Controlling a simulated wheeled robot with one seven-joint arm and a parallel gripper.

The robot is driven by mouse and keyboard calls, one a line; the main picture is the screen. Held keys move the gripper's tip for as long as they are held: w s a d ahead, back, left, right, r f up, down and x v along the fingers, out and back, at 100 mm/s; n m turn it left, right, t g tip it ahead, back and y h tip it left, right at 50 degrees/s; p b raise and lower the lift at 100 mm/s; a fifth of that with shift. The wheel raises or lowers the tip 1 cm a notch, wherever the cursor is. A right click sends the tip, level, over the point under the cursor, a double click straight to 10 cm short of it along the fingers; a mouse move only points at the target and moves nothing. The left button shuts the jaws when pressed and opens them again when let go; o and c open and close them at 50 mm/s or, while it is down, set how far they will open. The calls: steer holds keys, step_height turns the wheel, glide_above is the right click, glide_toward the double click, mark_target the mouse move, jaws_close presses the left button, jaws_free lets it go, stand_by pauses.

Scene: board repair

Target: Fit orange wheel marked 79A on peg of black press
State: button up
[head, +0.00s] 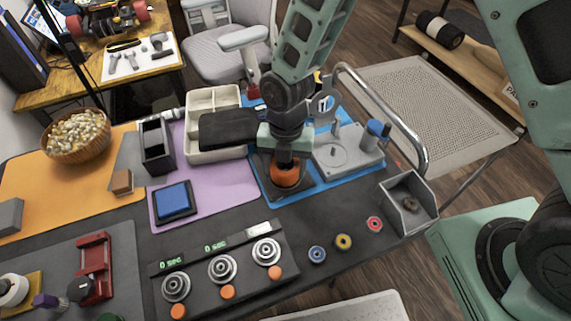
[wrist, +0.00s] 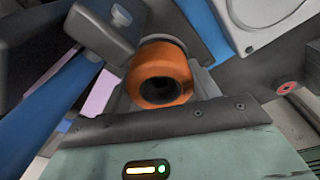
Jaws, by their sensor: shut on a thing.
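The orange wheel (head: 285,178) is below my gripper (head: 287,161), which is shut on it. The wrist view shows the wheel (wrist: 178,64) with its dark centre hole facing the camera. No 79A mark is readable. In the head view the wheel is at a dark base (head: 262,166) on the blue mat, which appears to be the black press. Its peg is hidden by the wheel and my gripper. I cannot tell whether the wheel is around the peg or only above it.
A grey fixture (head: 350,158) with upright posts stands close on the right. A grey open bin (head: 423,213) sits at the table's right edge. A cream divided tray (head: 198,113) is behind left. Blue, yellow and red small wheels (head: 343,242) lie in front. A three-dial panel (head: 200,262) is front left.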

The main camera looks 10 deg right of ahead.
steer(key=shift+s+d+f, duration=0.15)
steer(key=shift+s+f, duration=0.15)
steer(key=shift+f, duration=0.2)
stand_by(0.4)
steer(key=o, duration=1.5)
steer(key=shift+c, duration=0.2)
steer(key=shift+r, duration=0.15)
steer(key=shift+w+r+p, duration=0.2)
steer(key=shift+r+p, duration=1.2)
steer(key=shift+r, duration=0.15)
steer(key=shift+r+p, duration=1.65)
steer(key=shift+r, duration=0.35)
steer(key=shift+w, duration=0.1)
